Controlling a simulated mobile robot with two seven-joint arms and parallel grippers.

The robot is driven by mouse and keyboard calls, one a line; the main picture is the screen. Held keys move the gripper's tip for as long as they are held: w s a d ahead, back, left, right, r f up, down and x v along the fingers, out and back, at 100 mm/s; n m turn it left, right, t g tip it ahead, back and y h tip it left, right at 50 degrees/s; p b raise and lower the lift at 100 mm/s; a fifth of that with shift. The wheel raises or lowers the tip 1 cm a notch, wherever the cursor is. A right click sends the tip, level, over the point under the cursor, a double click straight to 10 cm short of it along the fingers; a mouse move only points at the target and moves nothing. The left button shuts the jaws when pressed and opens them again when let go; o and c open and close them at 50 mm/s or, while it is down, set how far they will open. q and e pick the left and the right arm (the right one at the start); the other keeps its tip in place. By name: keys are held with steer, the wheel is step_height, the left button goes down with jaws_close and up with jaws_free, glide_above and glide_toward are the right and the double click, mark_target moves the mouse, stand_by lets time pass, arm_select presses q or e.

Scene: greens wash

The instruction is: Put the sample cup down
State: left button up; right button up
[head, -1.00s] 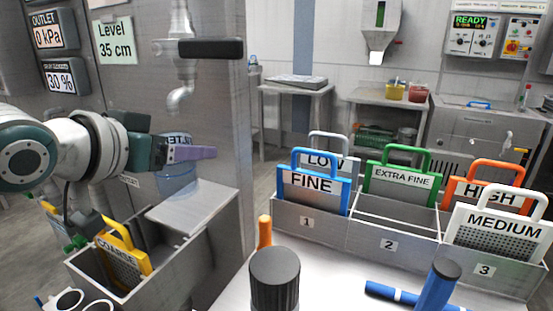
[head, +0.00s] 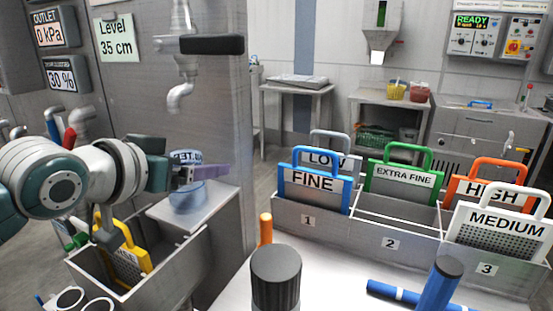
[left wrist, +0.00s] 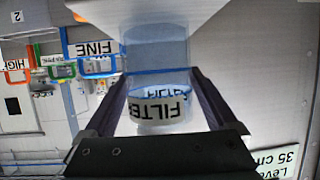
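The sample cup (head: 188,197) is a translucent blue cup with a white label band. It is upright at the metal ledge (head: 222,204) beside the left bin, and its base appears to rest on the ledge. My left gripper (head: 200,172) has its purple fingers at the upper part of the cup. In the left wrist view the cup (left wrist: 156,55) sits between the fingertips (left wrist: 158,82), which appear to press its two sides; the picture is upside down. Part of the label is hidden behind the fingers in the head view. My right gripper is not in view.
A metal bin with a yellow COARSE sieve (head: 137,258) is just below my left arm. A tap (head: 180,96) hangs above the ledge. A three-slot rack (head: 330,222) with labelled sieves stands right. A black-capped cylinder (head: 275,275) and blue tubes (head: 398,294) are in front.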

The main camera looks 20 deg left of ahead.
arm_select(q)
steer(key=shift+o, duration=0.4)
steer(key=shift+r, duration=0.2)
steer(key=p+v, duration=0.2)
steer(key=v, duration=0.9)
steer(key=s+d+f+m+g, duration=0.1)
steer(key=s+d+f+g, duration=0.4)
steer(key=s, duration=0.4)
steer(key=s+d+f+m+g, duration=0.1)
steer(key=s+d+f+g, duration=0.4)
steer(key=s, duration=0.4)
steer(key=shift+f, duration=0.7)
